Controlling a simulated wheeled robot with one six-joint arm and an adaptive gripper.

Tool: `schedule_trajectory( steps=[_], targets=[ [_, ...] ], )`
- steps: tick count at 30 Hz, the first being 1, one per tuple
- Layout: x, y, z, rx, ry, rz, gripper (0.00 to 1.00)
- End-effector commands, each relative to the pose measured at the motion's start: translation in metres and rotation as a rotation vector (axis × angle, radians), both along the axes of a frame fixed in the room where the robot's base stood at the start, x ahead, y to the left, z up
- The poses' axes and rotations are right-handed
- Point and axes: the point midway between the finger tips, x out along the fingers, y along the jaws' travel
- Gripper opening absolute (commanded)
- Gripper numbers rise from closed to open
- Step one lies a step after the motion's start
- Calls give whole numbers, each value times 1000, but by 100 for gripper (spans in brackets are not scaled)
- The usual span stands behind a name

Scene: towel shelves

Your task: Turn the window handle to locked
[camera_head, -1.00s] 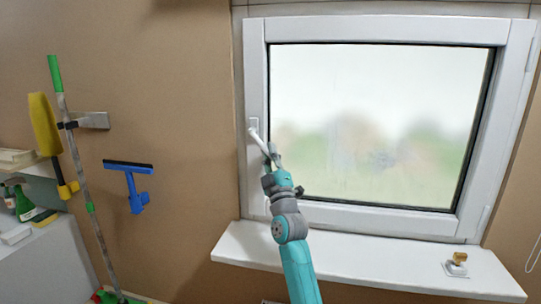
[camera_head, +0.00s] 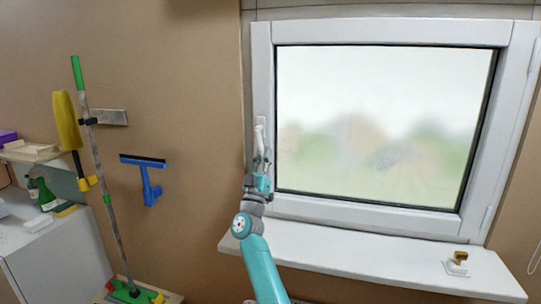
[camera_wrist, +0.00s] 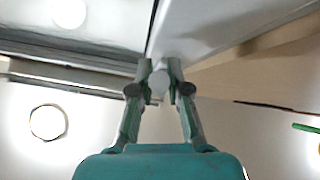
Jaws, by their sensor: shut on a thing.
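The white window handle (camera_head: 259,136) is on the left side of the white window frame (camera_head: 375,32). Its lever points almost straight down, and its lower end is at my gripper. My gripper (camera_head: 262,160) reaches up from below in front of the left frame member and is shut on the handle. In the wrist view, the two fingers (camera_wrist: 159,74) close around a small pale end, the handle's tip (camera_wrist: 158,84). Most of the handle is hidden there.
The white sill (camera_head: 330,253) juts out below the window and carries a small white item with a brown top (camera_head: 458,262). On the left wall are a blue squeegee (camera_head: 147,180), a yellow duster (camera_head: 67,122) and a green-tipped pole (camera_head: 97,155).

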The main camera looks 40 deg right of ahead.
Motion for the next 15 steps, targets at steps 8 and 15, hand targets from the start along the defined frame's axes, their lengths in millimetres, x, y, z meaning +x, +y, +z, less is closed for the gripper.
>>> schedule_trajectory(
  steps=[8, 15],
  targets=[
    [12, 9, -3, 92, -113, 2, 0],
    [14, 12, -4, 127, -158, 2, 0]
  ],
)
